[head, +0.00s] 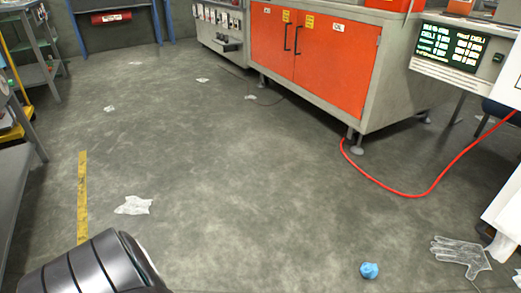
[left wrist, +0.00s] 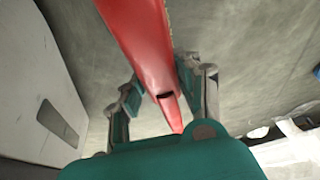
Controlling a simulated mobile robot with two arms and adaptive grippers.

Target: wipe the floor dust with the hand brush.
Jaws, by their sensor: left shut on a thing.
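My left gripper (left wrist: 160,88) shows in the left wrist view, with its teal fingers closed on either side of a long red handle, which I take as the hand brush (left wrist: 147,42). The bristles do not show. In the head view only a dark arm link of mine is at the bottom left; the left gripper and brush are out of that view. The grey floor (head: 235,190) has lighter, mottled patches; I cannot tell which are dust. My right gripper is in neither view.
White crumpled film (head: 134,205), a blue crumpled ball (head: 369,270) and a clear glove (head: 461,254) lie on the floor. A red hose (head: 405,194) curves from the orange cabinet (head: 335,62). A yellow strip (head: 82,198) is at left. The middle floor is mostly free.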

